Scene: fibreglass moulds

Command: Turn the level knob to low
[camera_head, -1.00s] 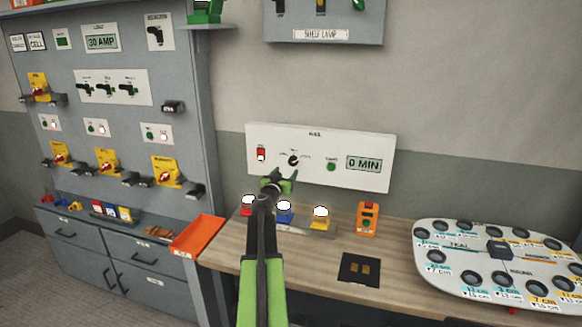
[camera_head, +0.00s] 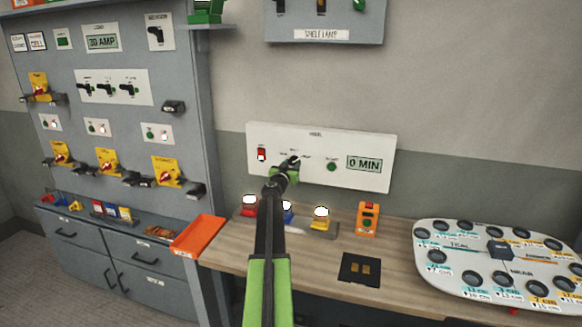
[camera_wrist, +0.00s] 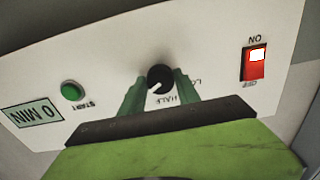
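The level knob (camera_wrist: 160,78) is a round black knob with a white pointer mark on a white wall panel (camera_head: 360,145). In the wrist view the panel looks upside down and the pointer aims down and left, away from the partly covered "LO…" label at right; "HALF" shows below the knob. My gripper (camera_wrist: 160,80) has its green fingers apart, their tips at either side of the knob; I cannot tell whether they touch it. In the head view my gripper (camera_head: 288,170) is at the panel, partly covering the knob (camera_head: 295,160).
The panel also has a red switch (camera_wrist: 255,62), a green start button (camera_wrist: 72,91) and a "0 MIN" display (camera_head: 365,163). Below are red, blue and yellow buttons (camera_head: 321,212), an orange device (camera_head: 367,218) and an orange tray (camera_head: 198,236). A shelf lamp box (camera_head: 325,20) hangs above.

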